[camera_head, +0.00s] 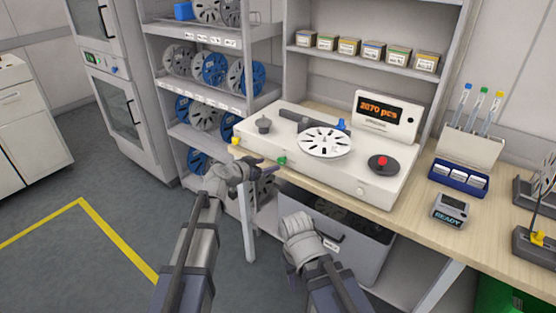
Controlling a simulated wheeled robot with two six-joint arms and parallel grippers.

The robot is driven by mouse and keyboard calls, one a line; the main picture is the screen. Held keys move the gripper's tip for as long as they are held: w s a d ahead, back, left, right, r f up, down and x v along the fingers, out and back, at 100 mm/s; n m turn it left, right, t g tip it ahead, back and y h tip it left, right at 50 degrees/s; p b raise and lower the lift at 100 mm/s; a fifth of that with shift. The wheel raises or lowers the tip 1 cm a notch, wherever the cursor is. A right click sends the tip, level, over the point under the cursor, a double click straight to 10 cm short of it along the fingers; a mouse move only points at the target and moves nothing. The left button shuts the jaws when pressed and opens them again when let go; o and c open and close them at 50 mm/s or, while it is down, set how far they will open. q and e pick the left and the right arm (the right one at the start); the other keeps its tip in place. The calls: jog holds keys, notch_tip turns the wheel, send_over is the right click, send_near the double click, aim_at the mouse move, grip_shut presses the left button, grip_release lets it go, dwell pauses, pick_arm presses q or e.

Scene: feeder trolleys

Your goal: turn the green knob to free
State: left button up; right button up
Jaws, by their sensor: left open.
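The green knob (281,160) is small and sits on the front face of the white component counter (340,170), near its left end. Which way it is turned is too small to tell. My left gripper (266,168) is open and empty, just left of and slightly below the knob. Its fingers point right toward the knob, and I cannot tell whether they touch it. My right arm (300,232) shows at the lower middle, in front of the bench, and its fingers are hidden.
The counter carries a white reel (324,142), a red button (382,161) and a lit display (384,112). A grey drawer (345,235) is under the bench. A reel rack (205,90) stands behind left. A blue tray (458,178) is at right. Floor at left is clear.

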aim_at(280, 161)
pick_arm(q)
jog(key=shift+w+d, duration=0.1)
jog(key=b+x, duration=0.3)
jog(key=x, duration=0.4)
jog(key=shift+w+d+f, duration=0.15)
jog(key=shift+w+f, duration=0.1)
jog(key=shift+c, duration=0.3)
jog(key=shift+s, duration=0.1)
grip_shut()
